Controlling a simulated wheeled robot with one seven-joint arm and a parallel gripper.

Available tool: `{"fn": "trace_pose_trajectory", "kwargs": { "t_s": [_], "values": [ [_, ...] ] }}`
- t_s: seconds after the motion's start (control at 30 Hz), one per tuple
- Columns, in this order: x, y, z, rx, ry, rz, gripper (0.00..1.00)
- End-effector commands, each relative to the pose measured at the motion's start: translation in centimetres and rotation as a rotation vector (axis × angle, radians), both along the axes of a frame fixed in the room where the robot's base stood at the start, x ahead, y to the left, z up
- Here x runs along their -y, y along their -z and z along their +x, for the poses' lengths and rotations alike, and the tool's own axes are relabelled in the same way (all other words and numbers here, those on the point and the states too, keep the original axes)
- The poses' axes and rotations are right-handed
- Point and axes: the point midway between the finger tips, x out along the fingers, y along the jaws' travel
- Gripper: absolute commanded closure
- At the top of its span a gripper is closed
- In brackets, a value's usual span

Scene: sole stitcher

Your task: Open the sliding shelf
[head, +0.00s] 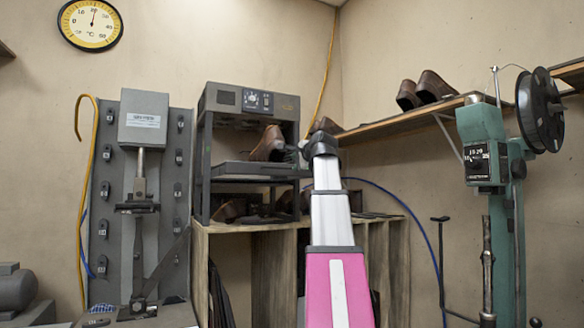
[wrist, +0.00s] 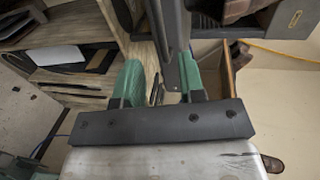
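The sliding shelf (head: 240,170) is a dark flat tray in the lower half of a grey machine rack, with a brown shoe (head: 268,145) on it. I cannot tell how far out it stands. My gripper (head: 300,152) is at the shelf's right side, mostly hidden behind my own arm in the head view. In the wrist view, the green fingers (wrist: 158,80) are apart. A dark strip that looks like the shelf's edge (wrist: 170,30) runs between them, with gaps visible; contact is not clear.
The machine's top housing (head: 250,101) hangs above the shelf. The rack stands on a wooden cubby unit (head: 260,228). A grey press (head: 142,125) is at left and a green stitcher (head: 482,125) at right. A wall shelf (head: 400,121) holds shoes.

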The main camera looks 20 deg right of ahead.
Motion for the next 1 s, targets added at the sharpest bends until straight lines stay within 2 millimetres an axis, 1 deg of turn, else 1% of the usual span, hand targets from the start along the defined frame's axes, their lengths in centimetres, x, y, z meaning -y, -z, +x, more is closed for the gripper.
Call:
{"fn": "trace_pose_trajectory", "kwargs": {
  "t_s": [0.03, 0.2, 0.77, 0.87, 0.97, 1.0],
  "values": [
    [0.0, -0.1, -0.8, 0.001, 0.001, -0.001, 0.64],
    [0.1, -0.4, -2.2, 0.0, 0.001, 0.0, 0.64],
    [0.1, -0.5, -2.4, -0.001, 0.0, 0.0, 0.64],
    [0.0, 0.2, -2.0, -0.01, -0.003, -0.006, 0.64],
    [-0.2, 2.6, -1.0, -0.038, -0.013, -0.024, 0.64],
    [-0.4, 3.9, -0.4, -0.055, -0.019, -0.037, 0.64]
  ]
}}
